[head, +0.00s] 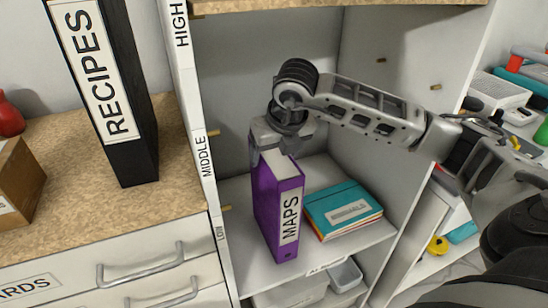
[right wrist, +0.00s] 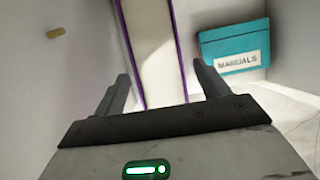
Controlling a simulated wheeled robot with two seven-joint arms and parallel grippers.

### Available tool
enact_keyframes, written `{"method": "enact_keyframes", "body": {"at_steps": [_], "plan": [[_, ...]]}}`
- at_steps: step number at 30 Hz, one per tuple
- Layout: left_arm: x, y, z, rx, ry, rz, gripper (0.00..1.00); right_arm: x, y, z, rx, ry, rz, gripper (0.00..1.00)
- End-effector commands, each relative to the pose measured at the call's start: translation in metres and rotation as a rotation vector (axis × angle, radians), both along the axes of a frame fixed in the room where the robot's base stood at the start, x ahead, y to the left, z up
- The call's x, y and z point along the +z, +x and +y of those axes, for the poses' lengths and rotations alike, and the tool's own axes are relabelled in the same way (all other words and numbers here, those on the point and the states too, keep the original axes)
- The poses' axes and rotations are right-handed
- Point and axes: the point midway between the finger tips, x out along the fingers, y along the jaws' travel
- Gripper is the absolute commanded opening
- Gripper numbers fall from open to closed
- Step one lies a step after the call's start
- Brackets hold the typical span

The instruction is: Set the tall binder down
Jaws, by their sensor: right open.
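A purple binder labelled MAPS (head: 278,205) stands upright on the cabinet shelf (head: 335,255). It shows in the right wrist view as pale pages with purple edges (right wrist: 155,50). My right gripper (head: 274,150) is at the binder's top rear, its fingers (right wrist: 163,88) open and apart on either side of the binder. I cannot tell whether either finger touches it. A tall black binder labelled RECIPES (head: 104,90) stands upright on the wooden counter at the left. My left gripper is in neither view.
Teal and other folders labelled MANUALS (head: 342,208) lie right of the purple binder, also in the right wrist view (right wrist: 235,45). Cabinet side walls and a wooden board above (head: 330,4) bound the space. Bins (head: 290,293) sit below. A cardboard box (head: 18,180) is on the counter.

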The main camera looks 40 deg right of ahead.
Motion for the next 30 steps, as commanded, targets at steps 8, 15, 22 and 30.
{"method": "enact_keyframes", "body": {"at_steps": [8, 15, 22, 30], "plan": [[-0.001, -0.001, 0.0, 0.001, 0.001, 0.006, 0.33, 0.036, -0.014, 0.003, 0.0, 0.0, -0.002, 0.74], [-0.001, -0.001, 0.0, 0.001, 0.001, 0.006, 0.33, 0.04, -0.017, 0.004, 0.0, 0.0, 0.001, 0.74], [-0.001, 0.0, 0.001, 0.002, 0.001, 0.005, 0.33, 0.04, -0.016, 0.004, 0.0, 0.0, 0.001, 0.74], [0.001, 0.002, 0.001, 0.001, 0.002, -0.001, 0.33, 0.04, -0.016, 0.004, 0.001, 0.0, 0.001, 0.74]]}}
